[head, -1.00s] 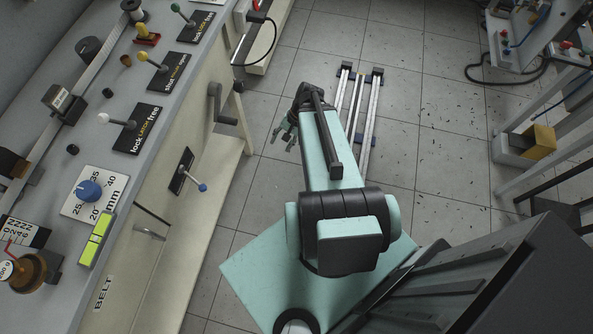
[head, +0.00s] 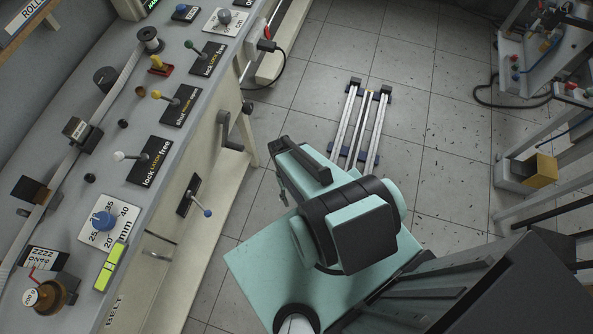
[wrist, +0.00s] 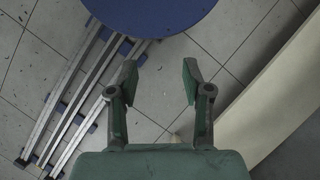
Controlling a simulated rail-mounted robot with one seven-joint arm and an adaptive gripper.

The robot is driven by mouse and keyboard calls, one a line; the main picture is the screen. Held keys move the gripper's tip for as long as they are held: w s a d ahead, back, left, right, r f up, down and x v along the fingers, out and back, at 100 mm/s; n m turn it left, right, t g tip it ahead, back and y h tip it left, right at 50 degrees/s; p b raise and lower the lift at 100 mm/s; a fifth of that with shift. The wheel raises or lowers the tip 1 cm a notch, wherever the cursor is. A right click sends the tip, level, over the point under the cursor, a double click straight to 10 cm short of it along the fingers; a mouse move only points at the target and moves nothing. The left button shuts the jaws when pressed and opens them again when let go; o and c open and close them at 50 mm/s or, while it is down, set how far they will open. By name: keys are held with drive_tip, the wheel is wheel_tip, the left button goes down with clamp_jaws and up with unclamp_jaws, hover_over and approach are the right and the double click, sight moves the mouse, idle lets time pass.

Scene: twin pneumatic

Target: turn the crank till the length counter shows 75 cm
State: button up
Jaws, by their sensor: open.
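The grey crank (head: 228,132) is on the front of the cream cabinet in the head view, its handle sticking out to the right. My gripper (wrist: 158,80) is open and empty in the wrist view, its two fingers apart over the floor. In the head view my gripper is mostly hidden by my arm, to the right of the cabinet and well apart from the crank. I cannot make out a readable length counter; a small dark box (head: 77,131) sits on the pale strip on the bench top, with no legible figures.
A lever with a blue ball (head: 207,213) juts from the cabinet front below the crank. A large blue round shape (wrist: 148,12) fills the top of the wrist view. Floor between cabinet and rails is clear.

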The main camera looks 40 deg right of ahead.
drive_tip(key=shift+n+g+h, duration=0.5)
drive_tip(key=shift+n+g, duration=0.2)
drive_tip(key=shift+n, duration=0.2)
drive_tip(key=shift+s+a+r+p, duration=0.25)
drive_tip(key=shift+s+a+p, duration=0.2)
drive_tip(key=shift+s, duration=0.4)
drive_tip(key=shift+s+a+r+p, duration=0.25)
drive_tip(key=shift+s+a+p, duration=0.2)
drive_tip(key=shift+s, duration=0.35)
drive_tip(key=shift+s+a+r+p, duration=0.25)
drive_tip(key=shift+s+a+p, duration=0.2)
drive_tip(key=shift+s, duration=0.4)
drive_tip(key=shift+f, duration=0.1)
